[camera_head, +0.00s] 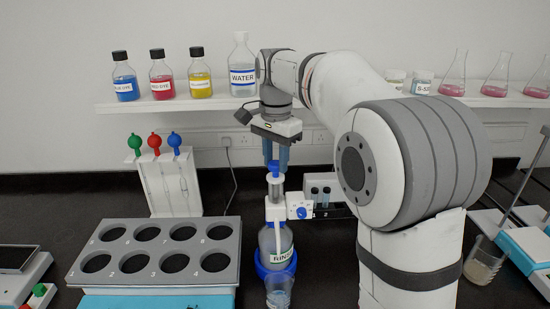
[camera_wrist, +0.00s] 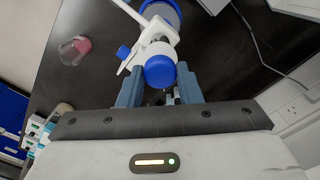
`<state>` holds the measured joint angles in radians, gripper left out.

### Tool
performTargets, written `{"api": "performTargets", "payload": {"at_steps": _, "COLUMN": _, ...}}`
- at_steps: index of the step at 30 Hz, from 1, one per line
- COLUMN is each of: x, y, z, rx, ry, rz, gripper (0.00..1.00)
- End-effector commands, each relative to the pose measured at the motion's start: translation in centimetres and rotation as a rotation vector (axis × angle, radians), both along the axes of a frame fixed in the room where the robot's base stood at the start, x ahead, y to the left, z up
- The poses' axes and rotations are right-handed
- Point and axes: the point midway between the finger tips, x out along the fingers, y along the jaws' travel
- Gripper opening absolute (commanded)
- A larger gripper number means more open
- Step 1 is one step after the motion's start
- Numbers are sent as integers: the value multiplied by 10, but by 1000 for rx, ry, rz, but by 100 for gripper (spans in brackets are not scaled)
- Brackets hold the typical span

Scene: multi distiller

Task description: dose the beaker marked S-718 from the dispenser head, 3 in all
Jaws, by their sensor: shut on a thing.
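The dispenser head (camera_head: 276,208) is white with a blue top knob (camera_head: 274,168) and a blue side knob. It sits on a clear bottle (camera_head: 268,243) whose label reads partly "RIN". My gripper (camera_head: 275,162) is above it, pointing down, shut on the blue top knob. The wrist view shows that knob (camera_wrist: 160,72) between the two fingers (camera_wrist: 160,84). A small clear beaker (camera_head: 278,291) with bluish contents stands in front of the bottle, near the spout. No S-718 mark is readable on it.
A grey rack (camera_head: 230,262) with empty holes stands left. Dye bottles (camera_head: 162,75) and flasks (camera_head: 497,78) line the shelf. A beaker (camera_head: 483,262) stands at the right beside a device. The wrist view shows a beaker with pink contents (camera_wrist: 75,48).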

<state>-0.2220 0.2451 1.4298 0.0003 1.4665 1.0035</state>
Motion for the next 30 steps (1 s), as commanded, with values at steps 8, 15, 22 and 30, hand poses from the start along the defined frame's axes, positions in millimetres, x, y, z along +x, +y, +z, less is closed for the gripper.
{"api": "performTargets", "payload": {"at_steps": 8, "x": 0, "y": 0, "z": 13, "rx": 0, "ry": 0, "rz": 0, "gripper": 0}}
{"api": "performTargets", "payload": {"at_steps": 15, "x": 0, "y": 1, "z": 21, "rx": 0, "ry": 0, "rz": 0, "gripper": 0}}
{"api": "performTargets", "payload": {"at_steps": 22, "x": 0, "y": 1, "z": 20, "rx": -1, "ry": -1, "rz": 0, "gripper": 35}}
{"api": "performTargets", "payload": {"at_steps": 30, "x": 0, "y": 1, "z": 20, "rx": 0, "ry": 0, "rz": 0, "gripper": 53}}
